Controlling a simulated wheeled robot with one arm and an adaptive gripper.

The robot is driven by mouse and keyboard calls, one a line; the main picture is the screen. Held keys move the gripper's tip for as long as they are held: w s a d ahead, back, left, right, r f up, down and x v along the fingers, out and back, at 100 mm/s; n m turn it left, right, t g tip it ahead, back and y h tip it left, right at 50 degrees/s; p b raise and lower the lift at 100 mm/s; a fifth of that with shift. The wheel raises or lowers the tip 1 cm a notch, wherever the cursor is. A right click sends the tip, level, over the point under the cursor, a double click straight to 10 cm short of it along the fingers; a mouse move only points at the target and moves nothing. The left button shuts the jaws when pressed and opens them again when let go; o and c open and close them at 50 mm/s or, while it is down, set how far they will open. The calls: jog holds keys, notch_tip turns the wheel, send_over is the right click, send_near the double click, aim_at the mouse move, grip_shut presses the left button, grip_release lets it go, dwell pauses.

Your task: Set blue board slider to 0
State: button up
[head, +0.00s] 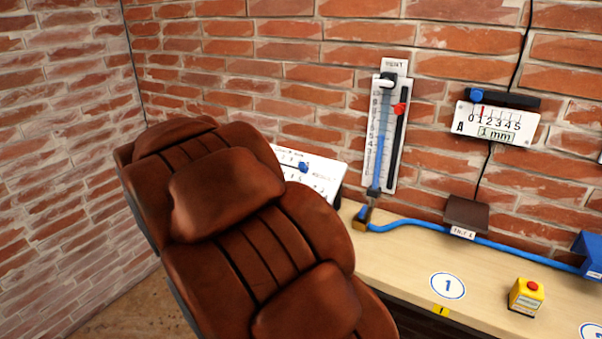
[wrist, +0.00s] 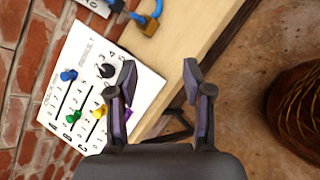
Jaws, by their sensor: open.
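The white slider board (wrist: 88,50) lies in the left part of the wrist view, tilted in the picture. Its blue slider knob (wrist: 68,75) sits on a black slot with small marks, too small to read surely. Green (wrist: 72,117), yellow (wrist: 98,113) and purple (wrist: 129,113) knobs show too, the purple one partly hidden by a finger. A black dial (wrist: 105,71) is on the board. In the head view the board (head: 322,178) is partly hidden, with its blue knob (head: 303,167) visible. My gripper (wrist: 161,76) is open and empty, its left finger overlapping the board's edge in the picture.
A brown leather chair (head: 225,215) blocks much of the head view. The wooden bench (head: 400,262) bears a yellow box with red button (head: 526,296). A scale with red slider (head: 400,108) and another with blue slider (head: 477,95) hang on the brick wall.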

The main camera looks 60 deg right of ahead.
jog(key=w+d+n+t+h+b, duration=0.1)
jog(key=w+d+n+h+b, duration=0.1)
jog(key=w+d+n+h, duration=0.45)
jog(key=n+t+b, duration=0.2)
jog(key=n+t, duration=0.2)
jog(key=n, duration=0.2)
send_near(300, 167)
jog(key=d, duration=0.3)
jog(key=shift+d+f, duration=0.25)
jog(key=shift+d, duration=0.05)
jog(key=shift+w+d+p, duration=0.2)
jog(key=shift+d+p, duration=0.75)
jog(key=shift+d, duration=2.85)
grip_shut()
